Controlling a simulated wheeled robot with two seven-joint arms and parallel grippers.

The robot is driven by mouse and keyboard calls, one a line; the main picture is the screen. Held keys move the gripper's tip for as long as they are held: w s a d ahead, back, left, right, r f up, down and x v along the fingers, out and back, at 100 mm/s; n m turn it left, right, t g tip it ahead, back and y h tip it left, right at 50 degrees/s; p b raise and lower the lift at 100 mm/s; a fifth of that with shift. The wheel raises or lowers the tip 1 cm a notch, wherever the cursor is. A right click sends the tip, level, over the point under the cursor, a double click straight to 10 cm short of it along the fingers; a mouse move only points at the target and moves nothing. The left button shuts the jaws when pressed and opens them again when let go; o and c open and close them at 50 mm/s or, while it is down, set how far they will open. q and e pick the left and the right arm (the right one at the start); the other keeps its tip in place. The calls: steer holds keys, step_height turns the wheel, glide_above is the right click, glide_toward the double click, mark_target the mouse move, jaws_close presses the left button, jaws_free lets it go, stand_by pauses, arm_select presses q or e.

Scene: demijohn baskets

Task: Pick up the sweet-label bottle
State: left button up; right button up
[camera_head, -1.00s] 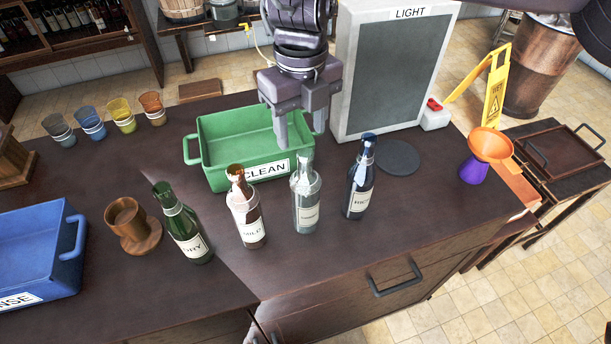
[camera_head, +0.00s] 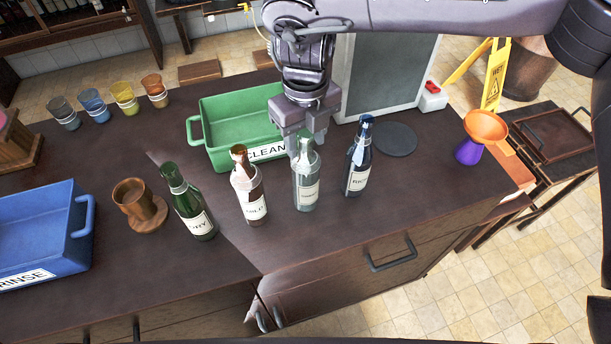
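Four labelled bottles stand upright in a row on the dark counter. The third from the left is a clear, pale glass bottle (camera_head: 306,182); its small label is hard to read. The others are a green bottle labelled DRY (camera_head: 190,208), a brown-topped bottle that seems to read MILD (camera_head: 250,190) and a dark blue bottle that seems to read RICH (camera_head: 356,165). My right gripper (camera_head: 306,146) points down at the clear bottle's neck, its fingers apart on either side of the neck as seen here. Contact cannot be told. My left gripper is out of view.
A green CLEAN tub (camera_head: 232,115) stands behind the bottles and a blue RINSE tub (camera_head: 38,225) at the left. A wooden cup (camera_head: 135,200), a dark round disc (camera_head: 396,138) and an orange-and-purple funnel (camera_head: 478,137) also stand on the counter. The front right counter is clear.

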steer(key=c, duration=0.5)
jaws_close()
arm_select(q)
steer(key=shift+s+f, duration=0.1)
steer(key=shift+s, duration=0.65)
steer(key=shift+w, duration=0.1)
arm_select(e)
steer(key=shift+r, duration=0.1)
